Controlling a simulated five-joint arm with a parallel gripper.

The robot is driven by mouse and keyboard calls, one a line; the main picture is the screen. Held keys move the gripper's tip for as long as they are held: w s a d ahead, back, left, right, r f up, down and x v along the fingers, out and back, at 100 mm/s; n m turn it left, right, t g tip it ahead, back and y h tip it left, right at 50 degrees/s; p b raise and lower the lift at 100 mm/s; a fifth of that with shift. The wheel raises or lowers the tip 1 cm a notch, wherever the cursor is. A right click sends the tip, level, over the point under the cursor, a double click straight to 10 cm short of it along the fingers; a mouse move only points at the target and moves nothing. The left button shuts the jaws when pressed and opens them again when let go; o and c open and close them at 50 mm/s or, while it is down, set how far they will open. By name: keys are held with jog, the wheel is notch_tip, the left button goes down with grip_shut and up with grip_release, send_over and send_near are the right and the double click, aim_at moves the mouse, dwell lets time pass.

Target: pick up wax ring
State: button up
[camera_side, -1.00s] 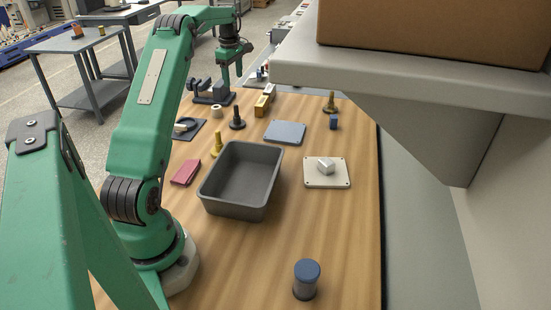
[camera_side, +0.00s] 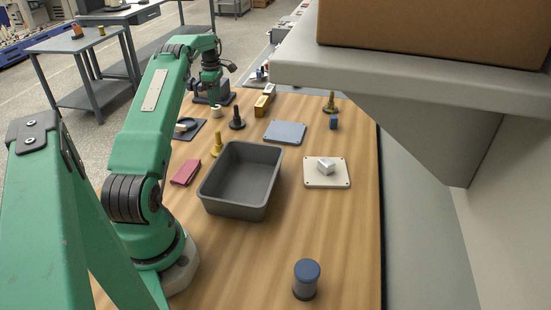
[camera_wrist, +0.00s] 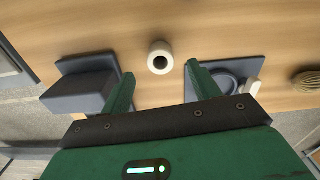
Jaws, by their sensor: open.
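The wax ring (camera_wrist: 160,57) is a small cream ring with a dark hole, lying on the wooden table. In the side view the ring (camera_side: 216,112) is at the far left, beside a dark stand. My gripper (camera_wrist: 161,74) is open and empty, with its two green fingers apart. In the wrist view the ring lies between the finger directions, just beyond the tips. In the side view my gripper (camera_side: 211,98) hangs low, just above and behind the ring. Whether a finger touches the ring cannot be seen.
A grey-blue stand (camera_wrist: 82,92) is left of the fingers and a dark pad (camera_wrist: 222,66) with a black ring is right of them. A black peg (camera_side: 237,120) and gold blocks (camera_side: 261,106) stand nearby. A deep grey bin (camera_side: 222,203) sits mid-table.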

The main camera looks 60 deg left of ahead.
aim_at(216, 108)
jog(key=shift+f, duration=0.25)
jog(key=shift+f, duration=2.55)
jog(key=c, duration=1)
jog(key=shift+c, duration=0.2)
